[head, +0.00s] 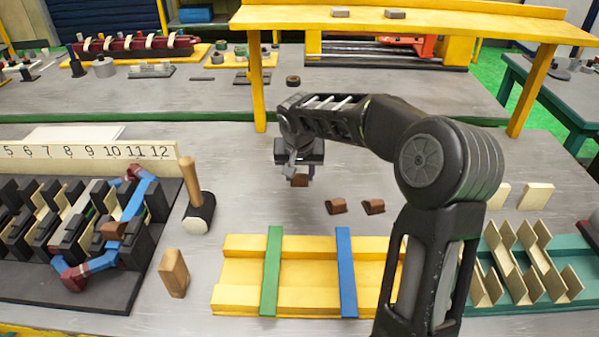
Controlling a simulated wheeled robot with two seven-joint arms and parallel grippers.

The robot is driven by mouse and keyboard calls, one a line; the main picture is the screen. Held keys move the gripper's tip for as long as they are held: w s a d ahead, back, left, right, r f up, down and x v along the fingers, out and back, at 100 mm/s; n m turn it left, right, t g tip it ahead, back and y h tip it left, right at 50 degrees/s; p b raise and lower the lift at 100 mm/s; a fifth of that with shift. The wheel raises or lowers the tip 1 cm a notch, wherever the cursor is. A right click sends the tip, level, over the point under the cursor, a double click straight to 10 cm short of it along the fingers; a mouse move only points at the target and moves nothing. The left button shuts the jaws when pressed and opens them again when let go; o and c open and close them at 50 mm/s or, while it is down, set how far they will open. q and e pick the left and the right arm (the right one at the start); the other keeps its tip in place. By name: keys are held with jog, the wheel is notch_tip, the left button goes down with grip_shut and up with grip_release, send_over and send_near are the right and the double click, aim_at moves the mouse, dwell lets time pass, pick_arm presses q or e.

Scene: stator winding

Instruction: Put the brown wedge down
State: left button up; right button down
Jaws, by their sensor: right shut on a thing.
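My right gripper (298,176) is over the grey table, behind the yellow tray, pointing down. It is shut on a small brown wedge (299,181), which shows just below the fingers. Whether the wedge touches the table I cannot tell. Two more brown wedges (336,206) and (374,206) lie on the table to the right and nearer. Another brown wedge (113,230) sits on the dark stator block at the left, by the blue and red coil (133,205). My left gripper is not in view.
The yellow tray (240,298) with a green and a blue strip lies in front. A mallet (196,212) and a wooden block (173,273) stand left of it. A teal rack with cream folded pieces (528,265) is at the right.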

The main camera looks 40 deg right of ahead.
jog(key=shift+f, duration=0.2)
jog(key=c, duration=0.8)
grip_release()
jog(key=shift+r, duration=0.1)
jog(key=shift+r, duration=0.25)
jog(key=v, duration=1.1)
jog(key=shift+s+a+r, duration=0.15)
jog(key=shift+a+r, duration=0.05)
jog(key=shift+r, duration=0.15)
